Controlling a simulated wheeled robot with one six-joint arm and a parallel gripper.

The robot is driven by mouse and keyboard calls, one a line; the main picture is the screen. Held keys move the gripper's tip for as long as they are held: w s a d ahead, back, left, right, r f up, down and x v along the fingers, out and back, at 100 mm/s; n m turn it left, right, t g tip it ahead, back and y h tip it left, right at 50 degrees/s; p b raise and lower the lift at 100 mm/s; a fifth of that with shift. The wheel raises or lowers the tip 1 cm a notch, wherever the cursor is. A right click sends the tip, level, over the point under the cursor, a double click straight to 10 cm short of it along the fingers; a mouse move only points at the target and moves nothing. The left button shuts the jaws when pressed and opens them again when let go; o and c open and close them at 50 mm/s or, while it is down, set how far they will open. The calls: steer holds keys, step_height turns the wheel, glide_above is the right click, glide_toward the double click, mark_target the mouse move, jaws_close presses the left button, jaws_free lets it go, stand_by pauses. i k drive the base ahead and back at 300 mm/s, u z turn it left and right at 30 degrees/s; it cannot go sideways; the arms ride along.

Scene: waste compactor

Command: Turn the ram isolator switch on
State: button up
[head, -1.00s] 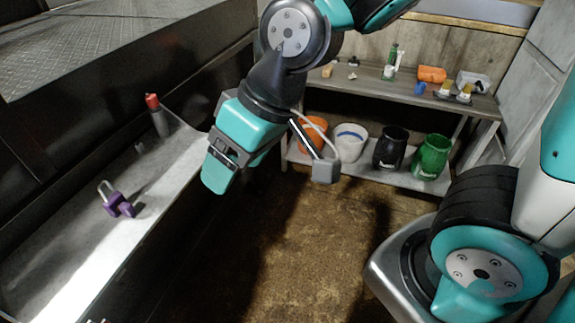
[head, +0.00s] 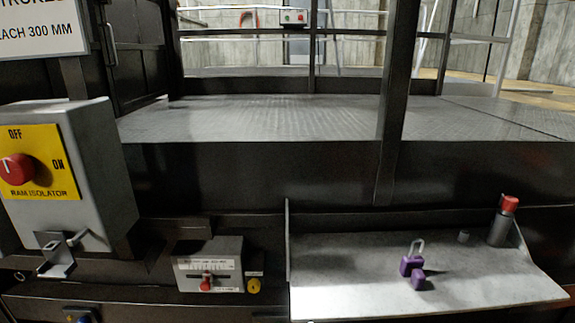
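The ram isolator switch is a red rotary knob (head: 16,170) on a yellow plate (head: 62,181) marked OFF at the top and ON at the right. The plate is on the front of a grey box (head: 95,150) at the left edge of the head view. The knob is partly cut off by the picture edge, and I cannot tell clearly which mark it points to. A metal bracket (head: 62,255) sticks out below the box. My gripper is not in view.
A purple padlock (head: 412,266) and a red-capped cylinder (head: 503,222) are on a grey shelf (head: 340,290) at the lower right. A small grey box (head: 210,262) with a red knob and a yellow button (head: 254,286) is between the isolator and the shelf.

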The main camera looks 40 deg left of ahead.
mark_target(16, 170)
steer(key=u, duration=2.45)
